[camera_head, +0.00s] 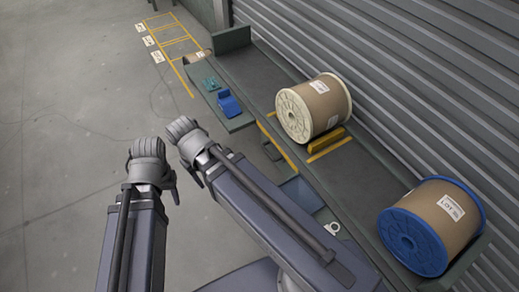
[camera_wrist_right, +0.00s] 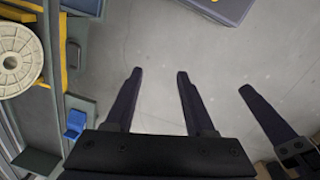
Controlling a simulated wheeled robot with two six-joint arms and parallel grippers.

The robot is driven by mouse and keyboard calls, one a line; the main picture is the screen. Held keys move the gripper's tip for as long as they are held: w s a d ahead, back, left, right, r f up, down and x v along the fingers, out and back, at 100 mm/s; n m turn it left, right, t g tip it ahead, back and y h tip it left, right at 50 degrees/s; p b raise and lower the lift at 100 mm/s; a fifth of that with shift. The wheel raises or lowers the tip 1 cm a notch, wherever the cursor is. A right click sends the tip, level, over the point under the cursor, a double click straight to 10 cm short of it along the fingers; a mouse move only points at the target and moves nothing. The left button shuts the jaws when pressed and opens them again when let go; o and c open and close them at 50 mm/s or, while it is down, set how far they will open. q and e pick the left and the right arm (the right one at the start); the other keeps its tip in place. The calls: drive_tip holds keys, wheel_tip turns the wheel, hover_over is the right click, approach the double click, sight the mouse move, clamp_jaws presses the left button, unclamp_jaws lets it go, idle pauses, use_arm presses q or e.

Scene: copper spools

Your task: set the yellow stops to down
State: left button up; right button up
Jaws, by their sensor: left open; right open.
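A yellow stop (camera_head: 327,142) lies across the dark bench, right against the near side of the cream spool (camera_head: 318,108); I cannot tell whether it is up or down. In the right wrist view, a yellow piece (camera_wrist_right: 73,55) shows beside the cream spool (camera_wrist_right: 14,62). A blue spool (camera_head: 430,228) lies further right on the bench; no stop is clear beside it. My left gripper (camera_head: 168,181) hangs over the floor, well left of the bench, mostly hidden behind its wrist. My right gripper (camera_wrist_right: 158,73) is open and empty over bare floor, beside the left one.
A low side shelf (camera_head: 236,124) holds a blue block (camera_head: 229,104) and a small teal piece (camera_head: 211,84). A corrugated wall (camera_head: 420,70) closes the bench's far side. Yellow floor markings (camera_head: 175,42) with white labels lie at the back. The left floor is clear.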

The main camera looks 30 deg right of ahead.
drive_tip(key=w+d+f+b, duration=0.7)
drive_tip(key=w+f+b, duration=0.2)
drive_tip(key=w+f, duration=0.15)
drive_tip(key=m+h+b, duration=0.1)
drive_tip(key=m+b, duration=0.2)
drive_tip(key=b, duration=1.8)
approach(268, 152)
drive_tip(key=shift+s+f, duration=0.2)
drive_tip(key=shift+f, duration=0.25)
drive_tip(key=shift+f, duration=0.1)
drive_tip(key=f+b, duration=0.2)
drive_tip(key=d+f+b, duration=0.1)
drive_tip(key=f+b, duration=0.4)
drive_tip(key=b, duration=0.1)
drive_tip(key=shift+d+f, duration=0.25)
drive_tip(key=shift+r, duration=0.1)
drive_tip(key=shift+c, duration=0.2)
clamp_jaws()
